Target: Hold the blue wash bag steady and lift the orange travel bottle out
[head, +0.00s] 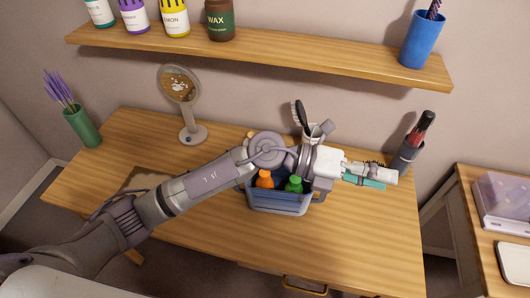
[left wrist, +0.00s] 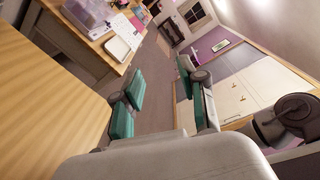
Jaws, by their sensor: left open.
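The blue wash bag (head: 280,206) stands on the wooden dressing table in the head view, partly hidden behind my left arm. The orange travel bottle (head: 265,180) sits in its left part, with its top showing under my arm. A green bottle (head: 294,185) sits beside it in the bag. My left arm reaches across above the bag. My left gripper (head: 378,180) is open and empty, to the right of the bag and apart from it. Its teal fingers (left wrist: 160,100) also show in the left wrist view, with nothing between them. My right gripper is in neither view.
A round mirror (head: 193,134) and green vase (head: 82,127) stand on the left of the table (head: 210,225). A dark cup of brushes (head: 406,158) stands right of my gripper. A cup with a black brush (head: 299,115) is behind my arm. The table's front is clear. A shelf (head: 250,55) hangs above.

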